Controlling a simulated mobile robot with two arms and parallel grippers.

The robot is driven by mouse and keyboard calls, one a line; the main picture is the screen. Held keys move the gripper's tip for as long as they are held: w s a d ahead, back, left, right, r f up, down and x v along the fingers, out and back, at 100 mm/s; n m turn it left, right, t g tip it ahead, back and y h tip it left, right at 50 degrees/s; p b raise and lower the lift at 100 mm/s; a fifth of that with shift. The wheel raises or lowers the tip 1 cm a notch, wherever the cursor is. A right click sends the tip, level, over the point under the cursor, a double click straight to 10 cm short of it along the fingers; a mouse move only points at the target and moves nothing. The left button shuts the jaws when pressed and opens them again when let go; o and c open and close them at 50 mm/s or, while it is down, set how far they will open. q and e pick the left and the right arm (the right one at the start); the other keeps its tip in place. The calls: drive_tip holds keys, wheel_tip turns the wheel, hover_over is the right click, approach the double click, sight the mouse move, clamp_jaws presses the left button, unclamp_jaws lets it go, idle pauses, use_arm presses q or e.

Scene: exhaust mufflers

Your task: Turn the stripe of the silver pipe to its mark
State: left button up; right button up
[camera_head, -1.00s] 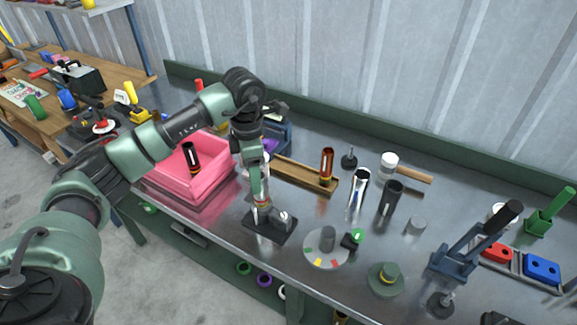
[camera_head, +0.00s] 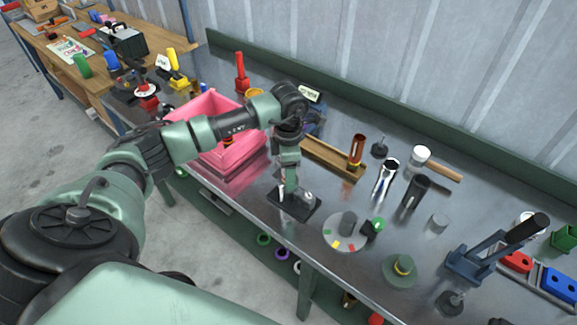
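A shiny silver pipe (camera_head: 386,178) stands upright on the metal bench, right of my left arm; I cannot make out a stripe clearly. My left gripper (camera_head: 286,192) points down at a black plate (camera_head: 288,208) carrying a small metal piece (camera_head: 308,197). Its fingers are small and partly hidden, so I cannot tell whether they are open or shut on something. My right gripper is out of view.
A copper pipe (camera_head: 356,151) stands at a wooden tray (camera_head: 325,157). A dark pipe (camera_head: 415,189), a white-headed mallet (camera_head: 421,154) and a green flanged piece (camera_head: 400,270) are to the right. A pink bin (camera_head: 225,158) sits left, partly behind my arm. A blue lever press (camera_head: 470,260) stands far right.

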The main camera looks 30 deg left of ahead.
use_arm(q)
clamp_jaws()
drive_tip(key=shift+m+b, duration=0.3)
drive_tip(key=shift+b, duration=0.05)
drive_tip(key=shift+m+b, duration=0.45)
drive_tip(key=shift+m, duration=0.15)
drive_tip(key=shift+m+b, duration=0.35)
drive_tip(key=shift+m, duration=0.45)
drive_tip(key=shift+m+b, duration=0.6)
drive_tip(key=shift+b, duration=0.05)
drive_tip(key=shift+m+b, duration=0.6)
drive_tip(key=shift+m, duration=0.5)
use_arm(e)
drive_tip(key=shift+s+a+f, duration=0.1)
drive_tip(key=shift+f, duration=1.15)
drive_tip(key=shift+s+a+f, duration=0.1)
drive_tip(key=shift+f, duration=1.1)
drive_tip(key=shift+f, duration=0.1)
